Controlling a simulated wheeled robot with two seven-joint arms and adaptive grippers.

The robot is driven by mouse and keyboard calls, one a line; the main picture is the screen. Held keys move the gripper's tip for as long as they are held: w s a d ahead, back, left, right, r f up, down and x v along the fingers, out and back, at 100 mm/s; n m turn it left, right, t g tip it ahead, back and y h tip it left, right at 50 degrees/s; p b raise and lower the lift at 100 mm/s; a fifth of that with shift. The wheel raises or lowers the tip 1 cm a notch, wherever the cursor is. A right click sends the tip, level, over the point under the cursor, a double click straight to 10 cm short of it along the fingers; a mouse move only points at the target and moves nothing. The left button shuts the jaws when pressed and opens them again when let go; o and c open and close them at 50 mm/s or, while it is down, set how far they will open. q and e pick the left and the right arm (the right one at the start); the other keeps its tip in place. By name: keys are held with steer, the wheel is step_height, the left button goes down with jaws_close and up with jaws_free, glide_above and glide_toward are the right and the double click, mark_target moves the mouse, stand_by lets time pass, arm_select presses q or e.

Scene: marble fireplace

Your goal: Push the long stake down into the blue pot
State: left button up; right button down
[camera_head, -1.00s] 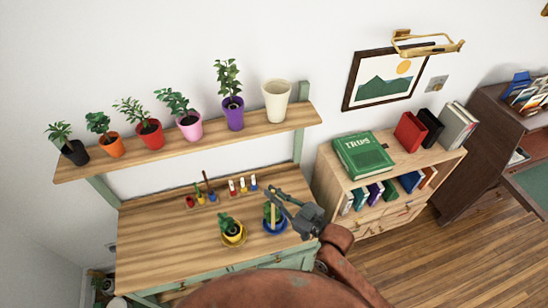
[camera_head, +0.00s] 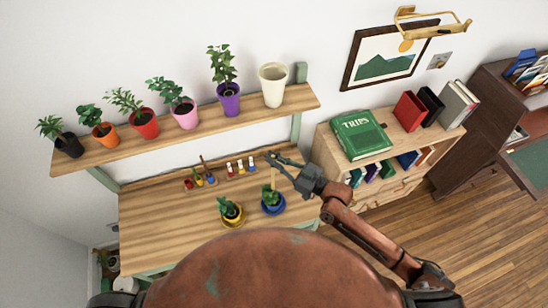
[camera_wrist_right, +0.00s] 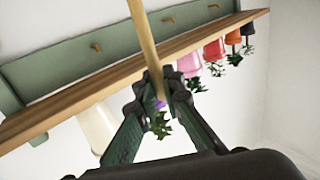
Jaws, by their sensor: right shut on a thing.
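The blue pot (camera_head: 272,210) stands on the workbench on a blue saucer, with a green plant in it. The long stake (camera_head: 273,178) is a pale wooden stick, roughly upright above the blue pot. My right gripper (camera_head: 273,159) is shut on the stake near its upper end, well above the pot. In the right wrist view the stake (camera_wrist_right: 143,35) runs from between the fingertips (camera_wrist_right: 156,88) to the top edge. The stake's lower end is by the plant's leaves; I cannot tell whether it touches the soil. My left gripper is not in view.
A yellow pot (camera_head: 231,216) with a plant stands left of the blue pot. A shelf (camera_head: 190,127) with several potted plants hangs above. The bench's left part is clear. A bookcase (camera_head: 345,150) stands right.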

arm_select(q)
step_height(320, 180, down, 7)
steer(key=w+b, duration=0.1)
steer(key=b, duration=0.6)
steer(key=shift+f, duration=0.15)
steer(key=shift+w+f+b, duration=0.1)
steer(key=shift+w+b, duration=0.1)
steer(key=shift+b, duration=0.1)
stand_by(0.4)
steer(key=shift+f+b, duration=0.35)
steer(key=shift+b, duration=0.05)
stand_by(0.3)
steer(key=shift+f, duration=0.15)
